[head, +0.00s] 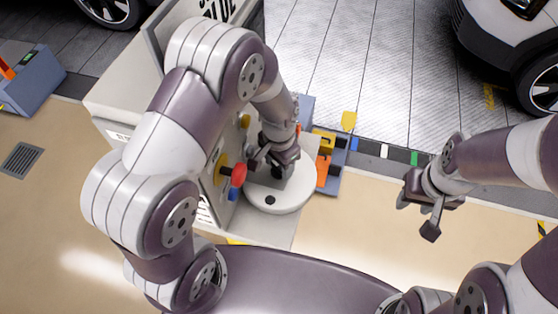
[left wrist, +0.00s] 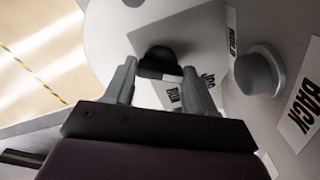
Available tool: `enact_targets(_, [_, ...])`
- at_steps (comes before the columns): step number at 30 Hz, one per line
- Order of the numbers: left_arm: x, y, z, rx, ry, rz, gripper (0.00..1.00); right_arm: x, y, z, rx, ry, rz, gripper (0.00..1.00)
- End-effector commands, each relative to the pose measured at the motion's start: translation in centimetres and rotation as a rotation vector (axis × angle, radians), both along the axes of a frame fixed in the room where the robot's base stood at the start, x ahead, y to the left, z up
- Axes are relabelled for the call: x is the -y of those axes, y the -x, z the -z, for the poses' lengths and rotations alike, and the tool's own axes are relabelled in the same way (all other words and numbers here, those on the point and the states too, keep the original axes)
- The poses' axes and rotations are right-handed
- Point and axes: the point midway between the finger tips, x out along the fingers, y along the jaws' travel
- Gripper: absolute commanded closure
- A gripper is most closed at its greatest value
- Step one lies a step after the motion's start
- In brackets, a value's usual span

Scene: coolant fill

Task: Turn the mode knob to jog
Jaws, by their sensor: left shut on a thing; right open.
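My left gripper (head: 272,160) is at the light grey machine, just above a white round disc (head: 290,198). In the left wrist view its two fingers (left wrist: 160,72) are on either side of a black rounded knob (left wrist: 157,60), which I take to be the mode knob, and are shut on it. The knob's pointer direction is not clear, and the head view hides the knob behind the gripper. My right gripper (head: 427,207) is open and empty, over the floor at the right.
A grey round button (left wrist: 258,70) stands to the right of the knob, between HOLD and BACK labels. A red knob (head: 238,173) sticks out of the machine's panel. A blue tray (head: 333,185) with orange and yellow items stands beyond the disc. Cars stand at the back.

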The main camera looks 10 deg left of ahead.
Motion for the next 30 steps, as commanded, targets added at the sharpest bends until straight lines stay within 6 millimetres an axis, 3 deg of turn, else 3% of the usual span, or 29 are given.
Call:
enact_targets(12, [0.02, -0.11, -0.15, 0.002, 0.0, 0.209, 1.0, 0.0, 0.0, -0.44, 0.0, 0.0, 0.0, 0.57])
enact_targets(30, [0.03, -0.15, -0.16, 0.004, 0.001, 0.249, 1.0, 0.0, 0.0, -0.48, 0.0, 0.0, 0.0, 0.57])
